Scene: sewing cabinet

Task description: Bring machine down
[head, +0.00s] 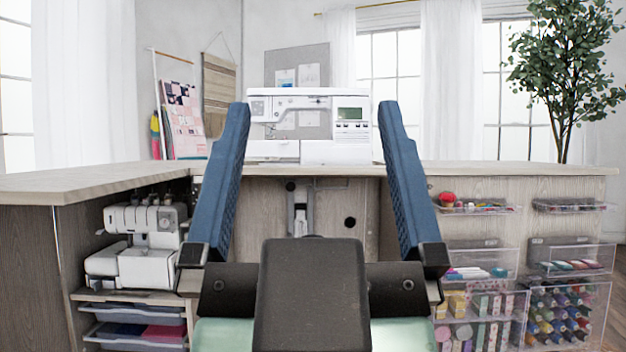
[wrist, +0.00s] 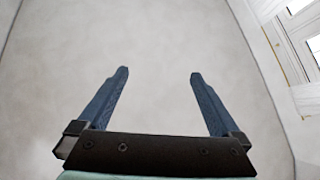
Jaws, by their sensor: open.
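A white sewing machine (head: 310,122) with a small grey-green screen stands upright on the pale wooden top of the sewing cabinet (head: 520,168), at the middle of the head view. My gripper (head: 312,105) is open and empty. Its two blue fingers rise on either side of the machine in the head view, nearer to me than the machine. Under the top, a pale lift mechanism (head: 300,212) shows partly in the cabinet's knee space, with my gripper covering its lower part. The wrist view shows my open gripper (wrist: 157,72) against a bare pale surface, with no machine in sight.
A white serger (head: 135,245) sits on a shelf at lower left, above drawers (head: 135,325). Clear bins of thread (head: 568,315) and supplies hang on the right cabinet front. A potted tree (head: 570,65) stands behind right. The left cabinet top (head: 90,183) is clear.

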